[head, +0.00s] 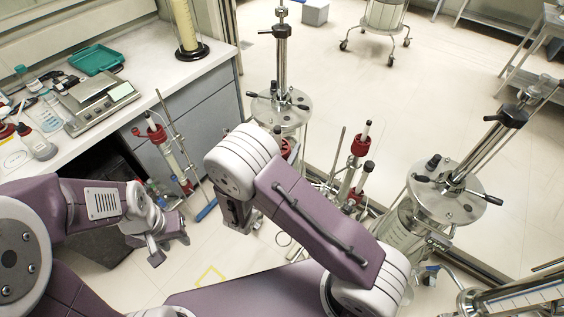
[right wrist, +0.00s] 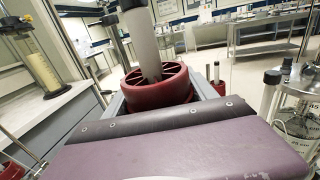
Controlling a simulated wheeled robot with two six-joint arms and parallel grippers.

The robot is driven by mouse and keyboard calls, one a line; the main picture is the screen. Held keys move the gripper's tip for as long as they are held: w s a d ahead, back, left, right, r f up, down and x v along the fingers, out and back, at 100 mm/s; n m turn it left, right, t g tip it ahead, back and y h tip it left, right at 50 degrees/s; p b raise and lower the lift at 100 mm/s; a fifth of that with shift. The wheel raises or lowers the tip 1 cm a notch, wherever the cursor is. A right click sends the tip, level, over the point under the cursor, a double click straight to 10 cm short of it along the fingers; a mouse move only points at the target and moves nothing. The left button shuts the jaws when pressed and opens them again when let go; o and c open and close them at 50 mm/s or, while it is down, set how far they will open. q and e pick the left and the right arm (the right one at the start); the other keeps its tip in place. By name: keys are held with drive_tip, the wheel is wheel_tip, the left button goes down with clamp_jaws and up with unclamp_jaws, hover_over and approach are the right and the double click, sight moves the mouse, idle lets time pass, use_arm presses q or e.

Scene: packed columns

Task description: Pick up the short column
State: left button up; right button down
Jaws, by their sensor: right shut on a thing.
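My right gripper (right wrist: 160,97) is shut around a short column (right wrist: 142,48) with a grey tube, a dark cap and a dark red collar. The column stands nearly upright between the fingers in the right wrist view; its lower part is hidden by the gripper. In the head view my right forearm hides this gripper, and only a bit of red (head: 287,149) shows behind the arm. My left gripper (head: 168,240) hangs over the floor at lower left, its fingers apart and empty.
Another red-fitted column (head: 158,132) on a stand is by the counter, and one more (head: 360,147) stands right of my arm. Large steel-topped columns (head: 281,107) (head: 447,190) stand close behind and to the right. A counter (head: 150,60) with a scale is at left.

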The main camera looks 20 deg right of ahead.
wheel_tip(320, 180, up, 12)
drive_tip(key=shift+f, duration=0.2)
